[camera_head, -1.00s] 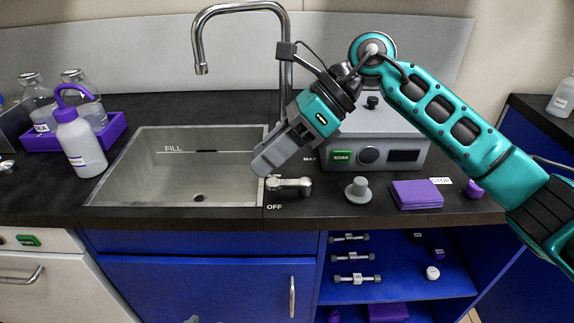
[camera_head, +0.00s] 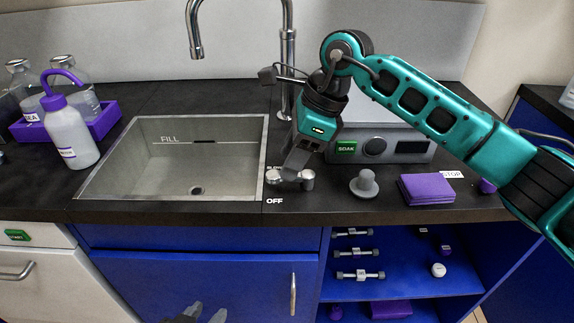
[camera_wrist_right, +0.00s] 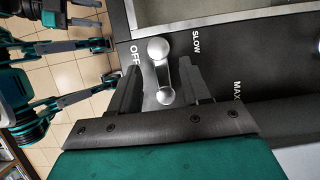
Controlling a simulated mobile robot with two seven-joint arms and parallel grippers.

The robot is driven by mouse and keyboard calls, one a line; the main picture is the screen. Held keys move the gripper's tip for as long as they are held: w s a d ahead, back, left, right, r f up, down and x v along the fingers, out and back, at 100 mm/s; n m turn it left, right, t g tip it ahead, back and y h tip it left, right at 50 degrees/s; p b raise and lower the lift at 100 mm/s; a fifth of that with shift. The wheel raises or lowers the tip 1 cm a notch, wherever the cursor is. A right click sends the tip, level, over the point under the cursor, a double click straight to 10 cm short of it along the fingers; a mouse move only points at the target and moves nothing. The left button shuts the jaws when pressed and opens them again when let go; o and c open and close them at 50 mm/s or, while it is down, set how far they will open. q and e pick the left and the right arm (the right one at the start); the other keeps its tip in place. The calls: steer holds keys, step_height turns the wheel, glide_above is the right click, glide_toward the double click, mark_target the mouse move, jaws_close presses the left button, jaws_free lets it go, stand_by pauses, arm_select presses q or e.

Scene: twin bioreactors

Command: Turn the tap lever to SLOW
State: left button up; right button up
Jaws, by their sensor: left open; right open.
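The silver tap lever (camera_head: 291,177) has a ball at each end and sits on the counter right of the sink. Its left end points towards the sink, between the OFF mark (camera_head: 274,201) and the SLOW mark, which is partly hidden in the head view. The wrist view shows the lever (camera_wrist_right: 162,72), OFF (camera_wrist_right: 135,56), SLOW (camera_wrist_right: 196,42) and MAX (camera_wrist_right: 237,91). My right gripper (camera_head: 293,172) points down over the lever. In the wrist view its open fingers (camera_wrist_right: 155,82) lie on either side of the lever; contact is unclear. My left gripper (camera_head: 204,308) is open, low in front of the cabinet.
The tap spout (camera_head: 195,45) rises behind the sink (camera_head: 110,188). Right of the lever stand a grey knob-shaped piece (camera_head: 363,184) and a purple stack (camera_head: 427,189). A SOAK control box (camera_head: 410,149) is behind. A wash bottle (camera_head: 70,138) stands left of the sink.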

steer(key=shift+x, duration=1.15)
jaws_close()
